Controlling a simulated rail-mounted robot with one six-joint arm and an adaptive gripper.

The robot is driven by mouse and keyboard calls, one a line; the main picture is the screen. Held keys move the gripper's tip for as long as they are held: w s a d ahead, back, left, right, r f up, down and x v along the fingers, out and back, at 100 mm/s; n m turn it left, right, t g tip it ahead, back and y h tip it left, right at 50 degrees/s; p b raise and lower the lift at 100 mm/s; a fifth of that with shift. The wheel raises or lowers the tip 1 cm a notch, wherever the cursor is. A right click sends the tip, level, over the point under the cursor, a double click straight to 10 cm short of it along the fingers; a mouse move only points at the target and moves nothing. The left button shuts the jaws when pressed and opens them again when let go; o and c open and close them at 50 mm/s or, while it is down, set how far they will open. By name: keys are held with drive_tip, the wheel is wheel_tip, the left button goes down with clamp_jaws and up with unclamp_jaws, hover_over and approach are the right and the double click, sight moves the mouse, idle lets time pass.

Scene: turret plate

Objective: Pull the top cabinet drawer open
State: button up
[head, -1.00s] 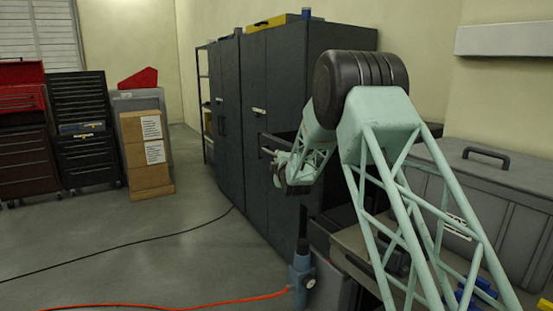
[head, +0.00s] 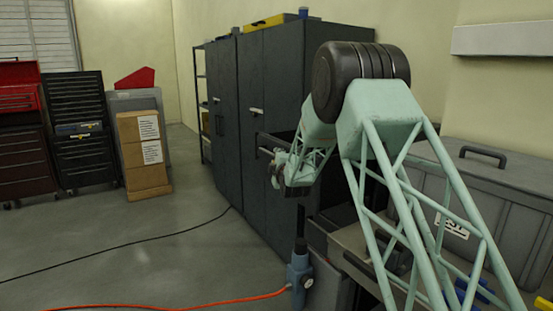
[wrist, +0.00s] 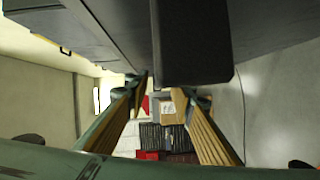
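The top drawer (head: 276,140) shows in the head view as a dark slab standing out from the dark cabinet front. In the wrist view a dark slab (wrist: 190,40), probably the drawer front, comes down from the top edge. My gripper (head: 275,168) is close to the drawer's outer end, a little below it. In the wrist view my gripper (wrist: 170,92) has its two fingers apart, one on each side, with floor and distant things showing between them. The slab covers the space near the fingertips. I cannot tell whether the fingers touch the drawer or its handle.
Tall dark cabinets (head: 225,120) stand behind my gripper. A blue-grey post (head: 300,275) is below it. A grey case (head: 490,190) stands at the right. Cardboard boxes (head: 143,155) and tool chests (head: 80,130) are far left. Cables cross the otherwise clear floor.

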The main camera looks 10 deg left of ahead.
drive_tip(key=v, duration=1)
drive_tip(key=shift+s, duration=0.15)
drive_tip(key=shift+r, duration=0.15)
drive_tip(key=s+d+r+m+g+h, duration=0.2)
drive_tip(key=s+d+r+m, duration=0.2)
drive_tip(key=s+d+r, duration=0.65)
drive_tip(key=s+d+r+m+g+h, duration=0.1)
drive_tip(key=s+d+r+m, duration=0.2)
drive_tip(key=s+d, duration=0.45)
drive_tip(key=s+d+r+m+g+h, duration=0.15)
drive_tip(key=s+d, duration=0.35)
drive_tip(key=s, duration=0.6)
drive_tip(key=s+d+m+g, duration=0.2)
drive_tip(key=s+d+m, duration=0.15)
drive_tip(key=s, duration=0.85)
drive_tip(key=s+d+m+g, duration=0.15)
drive_tip(key=s+d, duration=0.35)
drive_tip(key=s, duration=0.7)
drive_tip(key=s+d+f+m+g, duration=0.1)
drive_tip(key=s+f+m, duration=0.1)
drive_tip(key=s, duration=0.5)
drive_tip(key=s+d+f+m+g, duration=0.1)
drive_tip(key=s+f, duration=0.3)
drive_tip(key=s, duration=0.4)
drive_tip(key=s+d+f+m+g+h, duration=0.1)
drive_tip(key=s+d+f+m+g, duration=0.1)
drive_tip(key=s, duration=0.6)
drive_tip(key=shift+s+d+f+m+p, duration=0.2)
drive_tip(key=shift+d+f+m+p, duration=0.15)
drive_tip(key=shift+f+m, duration=0.25)
